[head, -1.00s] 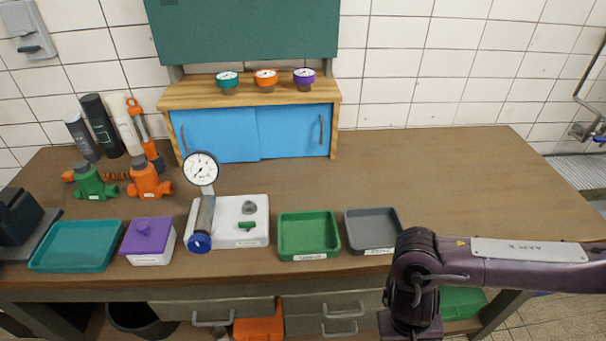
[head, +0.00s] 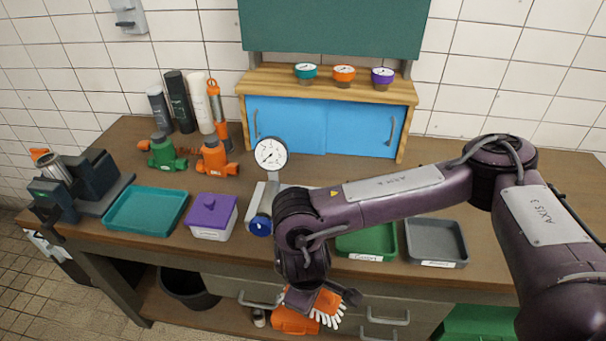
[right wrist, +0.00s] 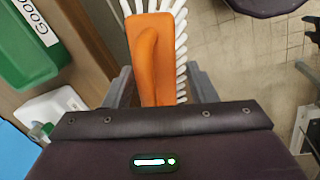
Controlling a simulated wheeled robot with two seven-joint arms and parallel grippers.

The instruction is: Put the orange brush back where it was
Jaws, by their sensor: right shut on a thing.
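The orange brush (right wrist: 150,62) with white bristles is between the two grey fingers of my right gripper (right wrist: 162,85) in the right wrist view. The fingers are shut on its orange body, and bristles show along its right side and far end. In the head view the brush (head: 329,301) is low in front of the bench, at drawer height, with its bristles toward the lower right. My right wrist hides part of it. My left gripper is not in view.
The bench carries a teal tray (head: 117,222), a purple-lidded box (head: 212,229), a green tray (head: 387,239), a grey tray (head: 465,252) and a dial gauge (head: 270,153). Below are drawers (head: 380,312), an orange item (head: 290,320) and a black bin (head: 185,284). A vise (head: 92,180) stands at left.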

